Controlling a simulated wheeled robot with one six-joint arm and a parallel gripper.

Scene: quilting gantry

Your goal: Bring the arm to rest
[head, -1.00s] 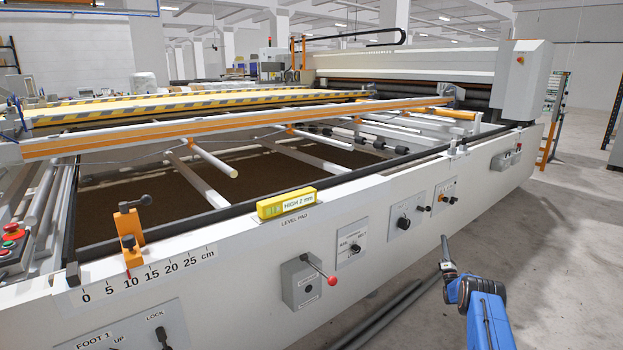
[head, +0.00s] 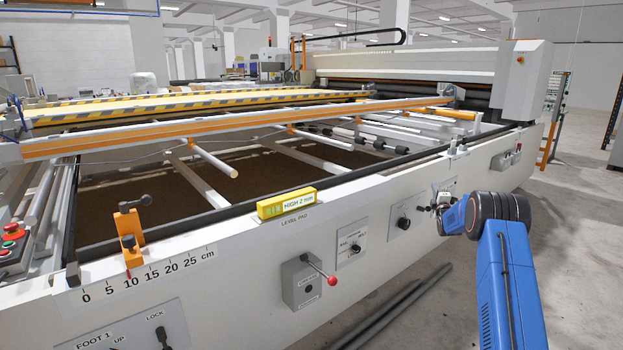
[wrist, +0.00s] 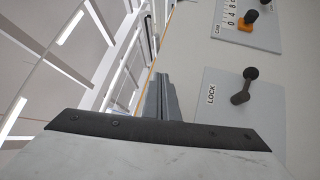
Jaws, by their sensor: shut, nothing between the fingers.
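My blue arm is raised at the right of the head view, bent at the elbow. My gripper (head: 439,200) is at its end, in front of the right part of the machine's side panel. In the wrist view the gripper fingers (wrist: 162,98) lie together, shut and empty. Whether the gripper touches the panel cannot be told. Part of a control plate behind it is hidden in the head view.
In the wrist view a LOCK knob (wrist: 244,86) and an orange-based knob (wrist: 246,22) stand out from the panel. A red-tipped lever (head: 331,281) and a yellow level (head: 286,203) are to the left. Grey pipes (head: 393,312) lie on the floor.

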